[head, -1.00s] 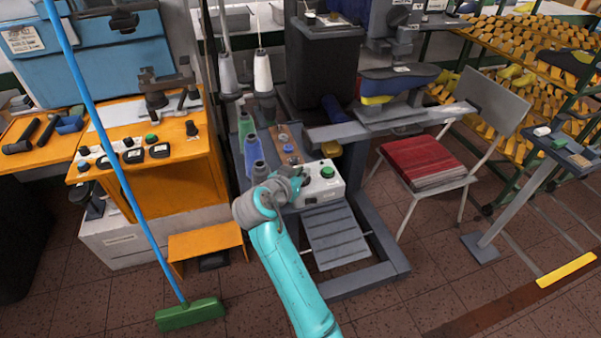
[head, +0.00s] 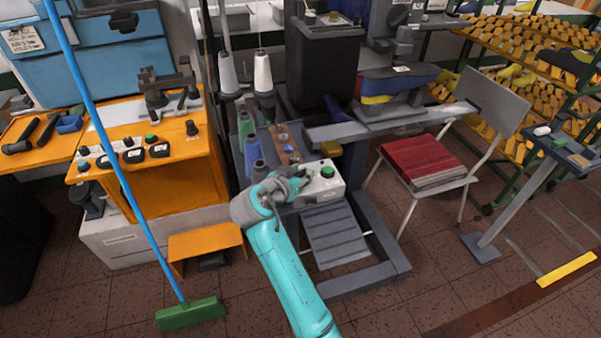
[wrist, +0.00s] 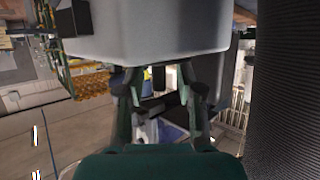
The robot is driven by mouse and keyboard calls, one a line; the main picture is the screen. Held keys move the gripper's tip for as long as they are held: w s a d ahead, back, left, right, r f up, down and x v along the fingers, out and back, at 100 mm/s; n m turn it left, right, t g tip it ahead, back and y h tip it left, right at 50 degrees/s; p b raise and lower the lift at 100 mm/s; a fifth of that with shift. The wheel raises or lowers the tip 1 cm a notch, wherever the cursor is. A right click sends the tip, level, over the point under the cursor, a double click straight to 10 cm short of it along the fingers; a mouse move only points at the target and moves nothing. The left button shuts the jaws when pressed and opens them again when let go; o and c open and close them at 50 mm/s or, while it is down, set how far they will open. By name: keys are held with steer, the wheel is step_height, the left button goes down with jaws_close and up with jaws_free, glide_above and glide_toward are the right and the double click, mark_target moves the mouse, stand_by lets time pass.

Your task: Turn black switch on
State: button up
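A white control box (head: 322,184) with a green button (head: 327,171) stands on the grey machine in the head view. My gripper (head: 301,180) is at the left part of this box, over its top or close to it. My gripper and wrist cover that part, so I cannot make out the black switch there. In the wrist view a pale grey box-like body (wrist: 145,35) fills the top. The fingers (wrist: 161,76) stand apart just below its edge. A small dark piece (wrist: 158,78) shows between them; I cannot tell whether it is the switch or whether they touch it.
Thread cones (head: 253,150) stand left of the box. A grey treadle (head: 335,235) lies below it. An orange machine (head: 165,165) and a blue-handled green broom (head: 190,313) are at left. A chair with a red seat (head: 425,160) is at right.

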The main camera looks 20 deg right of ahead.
steer(key=v, duration=1.2)
